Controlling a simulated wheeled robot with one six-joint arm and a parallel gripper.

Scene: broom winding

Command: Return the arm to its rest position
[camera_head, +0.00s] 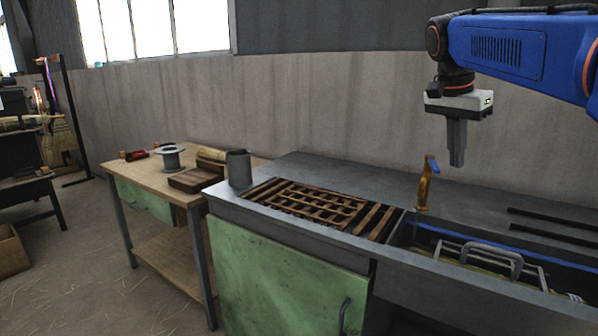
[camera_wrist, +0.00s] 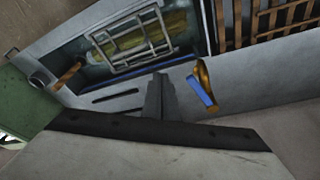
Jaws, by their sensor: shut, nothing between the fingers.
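My gripper (camera_head: 457,158) hangs straight down from the blue arm (camera_head: 510,50) above the right part of the grey workbench. Its fingers are together with nothing between them. In the wrist view the shut fingers (camera_wrist: 157,88) point toward the bench top. A brass tap with a blue lever (camera_head: 426,185) stands on the bench just left of and below the fingertips in the head view. It also shows right of the fingers in the wrist view (camera_wrist: 203,85). My gripper is apart from it.
A sink (camera_head: 440,256) with a wire rack (camera_head: 495,257) is set into the grey bench (camera_head: 330,175) at right. A wooden grate (camera_head: 318,204) and a grey cup (camera_head: 238,168) are left of it. A wooden table (camera_head: 140,178) with a spool (camera_head: 170,157) stands further left.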

